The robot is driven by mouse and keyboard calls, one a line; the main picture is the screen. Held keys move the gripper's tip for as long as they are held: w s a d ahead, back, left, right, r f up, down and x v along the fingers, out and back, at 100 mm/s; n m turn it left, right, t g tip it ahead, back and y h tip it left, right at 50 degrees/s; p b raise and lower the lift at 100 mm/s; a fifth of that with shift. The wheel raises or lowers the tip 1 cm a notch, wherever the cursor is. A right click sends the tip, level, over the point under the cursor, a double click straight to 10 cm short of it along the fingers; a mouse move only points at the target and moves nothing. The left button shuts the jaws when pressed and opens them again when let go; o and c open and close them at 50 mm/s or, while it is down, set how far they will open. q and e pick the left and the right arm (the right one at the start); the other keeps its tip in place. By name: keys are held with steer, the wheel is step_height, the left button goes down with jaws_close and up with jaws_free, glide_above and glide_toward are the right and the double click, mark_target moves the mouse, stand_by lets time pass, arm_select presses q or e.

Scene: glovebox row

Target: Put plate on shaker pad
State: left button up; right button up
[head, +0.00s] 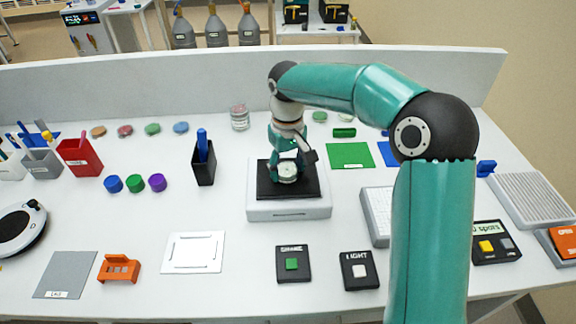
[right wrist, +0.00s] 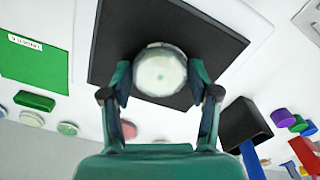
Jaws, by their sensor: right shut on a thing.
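The plate is a small round dish with a pale top (head: 287,173); it also shows in the right wrist view (right wrist: 160,70). My right gripper (head: 288,161) is shut on it, with one finger at each side of the dish in the right wrist view. The shaker pad is a black square (head: 312,184) on a white shaker base (head: 290,208), and it fills the top of the right wrist view (right wrist: 112,38). The plate is over the pad, within its edges. I cannot tell whether it touches the pad. My left gripper is out of view.
A black holder with a blue marker (head: 204,165) stands left of the shaker. A green mat (head: 350,155) lies to its right. A clear dish stack (head: 240,118) stands behind. SHAKE (head: 292,264) and LIGHT (head: 359,270) button boxes sit in front.

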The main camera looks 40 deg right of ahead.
steer(key=o, duration=1.1)
steer(key=shift+o, duration=0.2)
step_height(320, 180, up, 12)
steer(key=p, duration=0.1)
steer(key=shift+s, duration=0.1)
